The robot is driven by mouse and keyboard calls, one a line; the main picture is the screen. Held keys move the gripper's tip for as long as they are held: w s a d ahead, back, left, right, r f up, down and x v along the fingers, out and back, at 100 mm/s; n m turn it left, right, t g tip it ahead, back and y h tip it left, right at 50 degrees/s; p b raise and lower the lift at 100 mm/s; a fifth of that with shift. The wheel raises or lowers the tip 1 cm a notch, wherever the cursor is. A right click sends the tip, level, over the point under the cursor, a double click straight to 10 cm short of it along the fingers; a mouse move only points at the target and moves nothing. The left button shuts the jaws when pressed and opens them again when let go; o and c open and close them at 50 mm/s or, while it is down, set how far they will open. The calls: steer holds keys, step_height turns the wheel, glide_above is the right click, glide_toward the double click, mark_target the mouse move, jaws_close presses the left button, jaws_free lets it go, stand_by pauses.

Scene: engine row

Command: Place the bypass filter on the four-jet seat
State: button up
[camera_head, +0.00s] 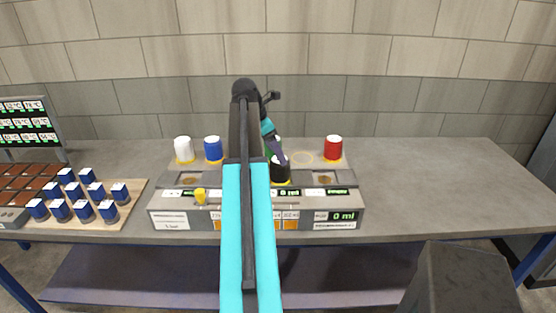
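A grey engine-row console (170,205) stands on the bench, with seats along its top. A black canister (281,173) sits in the middle of its front row, over a yellow ring. My gripper (282,160) points down at the black canister and overlaps it; whether its fingers are open or shut is too small to tell. A white canister (184,149), a blue canister (213,149) and a red canister (333,148) stand along the back row. A green one is mostly hidden behind my arm. I cannot read which canister is the bypass filter or which seat is four-jet.
An empty ring (304,157) lies left of the red canister. Several blue-and-white blocks stand on a wooden board (132,190) at left, near a display panel (28,122). The bench (430,185) is clear at right.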

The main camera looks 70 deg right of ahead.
steer(key=shift+b+v, duration=0.3)
steer(key=shift+v, duration=1.3)
steer(key=shift+s+f, duration=0.1)
steer(key=shift+s, duration=0.05)
